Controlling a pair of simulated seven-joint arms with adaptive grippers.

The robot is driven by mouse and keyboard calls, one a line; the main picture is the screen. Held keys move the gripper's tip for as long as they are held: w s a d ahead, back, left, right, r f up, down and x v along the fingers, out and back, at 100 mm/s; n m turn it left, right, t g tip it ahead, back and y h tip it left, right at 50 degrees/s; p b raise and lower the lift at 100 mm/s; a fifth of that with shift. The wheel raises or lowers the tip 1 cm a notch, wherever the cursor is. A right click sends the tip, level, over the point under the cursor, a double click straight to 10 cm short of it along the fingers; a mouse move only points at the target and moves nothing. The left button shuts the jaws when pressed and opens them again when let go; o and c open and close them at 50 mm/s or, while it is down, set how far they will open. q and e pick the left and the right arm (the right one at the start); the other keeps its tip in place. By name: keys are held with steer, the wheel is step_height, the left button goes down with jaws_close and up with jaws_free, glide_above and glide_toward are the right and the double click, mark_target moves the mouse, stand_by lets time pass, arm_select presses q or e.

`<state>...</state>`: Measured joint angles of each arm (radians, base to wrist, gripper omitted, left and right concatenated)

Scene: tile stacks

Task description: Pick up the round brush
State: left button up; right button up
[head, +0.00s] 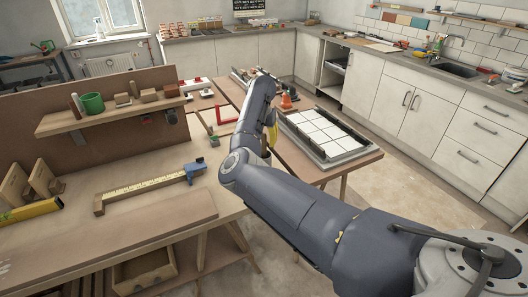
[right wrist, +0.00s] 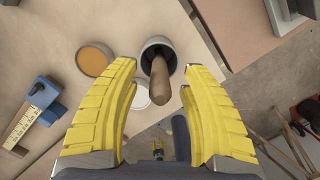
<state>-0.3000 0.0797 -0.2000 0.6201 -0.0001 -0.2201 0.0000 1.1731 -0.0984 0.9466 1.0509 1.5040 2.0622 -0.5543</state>
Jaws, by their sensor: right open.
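In the right wrist view, a brown wooden handle (right wrist: 160,84) rises from a round grey cup (right wrist: 155,44) with a dark inside. It looks like the round brush's handle; any brush head is hidden. My right gripper (right wrist: 155,150) is open, with yellow fingers on both sides of the view. The handle lies ahead of the gap between them, and nothing is gripped. In the head view, my right arm hides the cup and brush, and only a bit of the yellow gripper (head: 272,136) shows beside the arm. My left gripper is not in view.
A tin with orange contents (right wrist: 93,59) stands left of the cup, and a white disc (right wrist: 141,95) lies below it. A blue-ended measuring bar (head: 150,186) lies on the workbench. A tray of white tiles (head: 318,130) stands on the table to the right.

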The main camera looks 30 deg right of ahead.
mark_target(264, 152)
steer(key=shift+w+d+f, duration=0.1)
steer(key=shift+d+f, duration=0.05)
steer(key=shift+f, duration=1.2)
jaws_close()
